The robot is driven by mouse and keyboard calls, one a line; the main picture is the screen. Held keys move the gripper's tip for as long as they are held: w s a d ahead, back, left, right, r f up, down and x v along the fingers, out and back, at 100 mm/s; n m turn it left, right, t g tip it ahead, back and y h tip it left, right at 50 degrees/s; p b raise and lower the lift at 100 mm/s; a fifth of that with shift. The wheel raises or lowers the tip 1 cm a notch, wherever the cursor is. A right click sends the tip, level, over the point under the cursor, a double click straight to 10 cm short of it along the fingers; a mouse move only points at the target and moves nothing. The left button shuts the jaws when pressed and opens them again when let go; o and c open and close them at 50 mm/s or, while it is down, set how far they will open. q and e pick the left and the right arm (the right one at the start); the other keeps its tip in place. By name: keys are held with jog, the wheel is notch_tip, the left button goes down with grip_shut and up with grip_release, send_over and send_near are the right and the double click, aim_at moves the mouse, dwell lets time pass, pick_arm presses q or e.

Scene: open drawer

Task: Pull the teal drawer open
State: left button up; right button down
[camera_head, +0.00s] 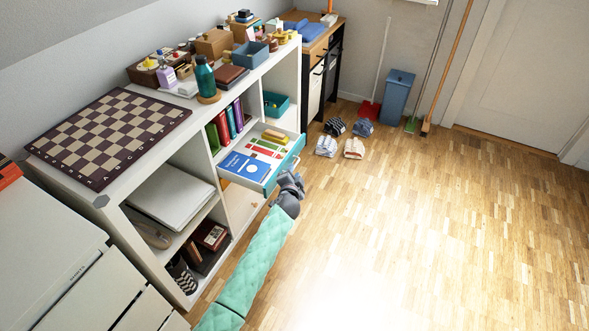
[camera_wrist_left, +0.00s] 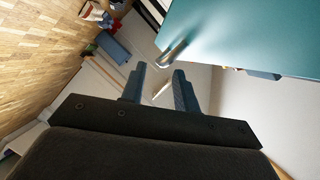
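The teal drawer (camera_head: 297,149) sticks well out of the white shelf unit in the head view, with a blue book (camera_head: 245,167) and small red, green and white items inside. In the left wrist view its teal front (camera_wrist_left: 245,35) fills the upper right, with a metal bar handle (camera_wrist_left: 174,52) on it. My left gripper (camera_head: 293,180) is at the near end of the drawer front. In the left wrist view its two fingers (camera_wrist_left: 160,72) are apart, with the handle just beyond the tips and not visibly gripped. My right gripper is not in view.
The white shelf unit (camera_head: 237,88) carries a chessboard (camera_head: 108,135), a teal bottle (camera_head: 205,77) and boxes on top. Several slippers (camera_head: 353,148), a blue bin (camera_head: 397,97) and brooms stand by the back wall. The wooden floor to the right is clear.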

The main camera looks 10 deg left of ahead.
pick_arm(q)
jog(key=shift+v, duration=1.9)
